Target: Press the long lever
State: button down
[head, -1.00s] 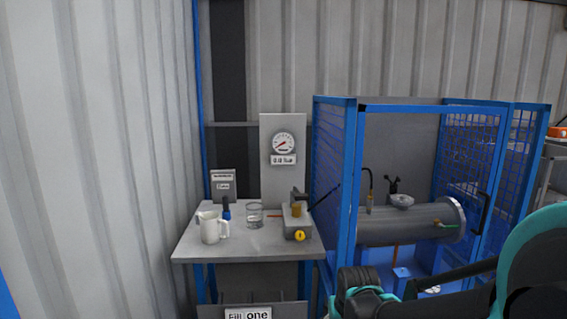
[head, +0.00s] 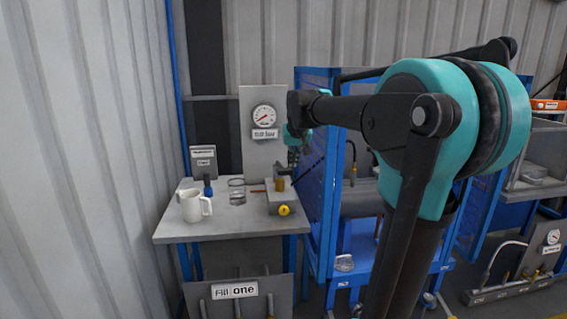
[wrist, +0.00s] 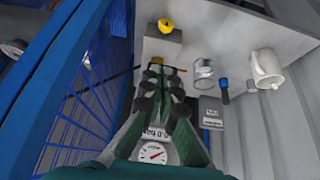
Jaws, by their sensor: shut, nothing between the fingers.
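The long lever (head: 312,172) is a thin dark rod slanting up to the right from a small pump block (head: 276,204) on the table. The block carries a brass-coloured cylinder and a yellow knob (head: 284,210). In the wrist view the lever (wrist: 95,84) runs left from the block (wrist: 160,50), partly behind my fingers. My gripper (head: 293,158) is shut and empty, pointing down near the lever and block. It fills the middle of the wrist view (wrist: 166,72). I cannot tell whether it touches the lever.
A white jug (head: 192,206), a glass beaker (head: 237,194) and a blue-capped item (head: 207,187) stand left on the table (head: 240,224). A pressure gauge (head: 264,115) is on the panel behind. A blue mesh cage (head: 318,175) stands close on the right.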

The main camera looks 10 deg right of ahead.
jog(key=w+a+r, duration=0.1)
jog(key=w+r, duration=0.5)
jog(key=r, duration=0.1)
jog(key=shift+a+r, duration=0.15)
jog(key=shift+r, duration=0.1)
send_over(284, 169)
jog(key=f, duration=0.5)
jog(key=s+f, duration=0.1)
jog(key=f, duration=0.2)
notch_tip(284, 169, down, 3)
jog(key=shift+s+f, duration=0.25)
jog(key=shift+f, duration=0.45)
